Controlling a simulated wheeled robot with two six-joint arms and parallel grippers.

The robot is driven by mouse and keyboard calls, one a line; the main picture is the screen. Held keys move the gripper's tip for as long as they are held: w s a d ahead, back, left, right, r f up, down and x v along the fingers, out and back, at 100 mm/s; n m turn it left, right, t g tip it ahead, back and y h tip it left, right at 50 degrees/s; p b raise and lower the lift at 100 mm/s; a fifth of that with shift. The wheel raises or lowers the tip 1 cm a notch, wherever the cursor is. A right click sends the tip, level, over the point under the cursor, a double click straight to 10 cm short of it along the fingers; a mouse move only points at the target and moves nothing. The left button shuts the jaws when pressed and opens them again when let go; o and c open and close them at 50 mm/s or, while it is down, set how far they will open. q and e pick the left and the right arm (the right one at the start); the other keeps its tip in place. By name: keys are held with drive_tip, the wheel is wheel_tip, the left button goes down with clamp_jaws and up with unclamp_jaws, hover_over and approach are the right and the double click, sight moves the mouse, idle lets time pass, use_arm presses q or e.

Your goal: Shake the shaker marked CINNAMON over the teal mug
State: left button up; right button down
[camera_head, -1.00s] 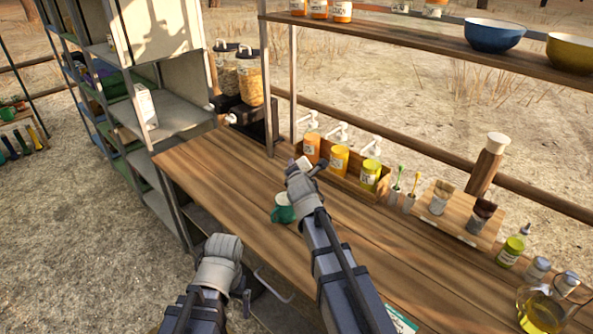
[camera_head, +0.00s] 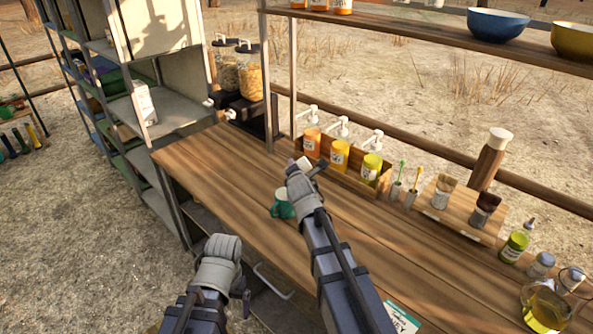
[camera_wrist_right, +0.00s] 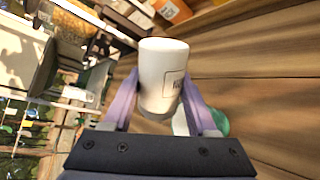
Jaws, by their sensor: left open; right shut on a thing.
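The teal mug (camera_head: 283,205) stands on the wooden worktop, partly hidden behind my right arm. My right gripper (camera_head: 306,168) is shut on a white shaker (camera_wrist_right: 162,75), above the worktop near the mug. The shaker sits between the two purple-grey fingers in the right wrist view. Its dark label lettering is only partly visible, and I cannot read the name. Part of the mug (camera_wrist_right: 216,119) shows behind the shaker and a finger in that view. My left gripper (camera_head: 222,250) is open and empty, low at the front of the worktop.
A wooden rack (camera_head: 340,174) holds orange, yellow and green pump jars behind the mug. Toothbrush-like sticks, brushes on a board (camera_head: 458,210), bottles and an oil jug (camera_head: 545,305) stand to the right. A shelf (camera_head: 420,35) with bowls hangs above. The worktop's left part is clear.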

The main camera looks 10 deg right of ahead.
drive_tip(key=shift+r, duration=0.2)
wheel_tip(320, 180, up, 5)
drive_tip(key=p, duration=0.5)
drive_tip(key=shift+f, duration=0.15)
wheel_tip(320, 180, down, 5)
drive_tip(key=b, duration=0.5)
drive_tip(key=shift+f, duration=0.1)
drive_tip(key=shift+r, duration=0.2)
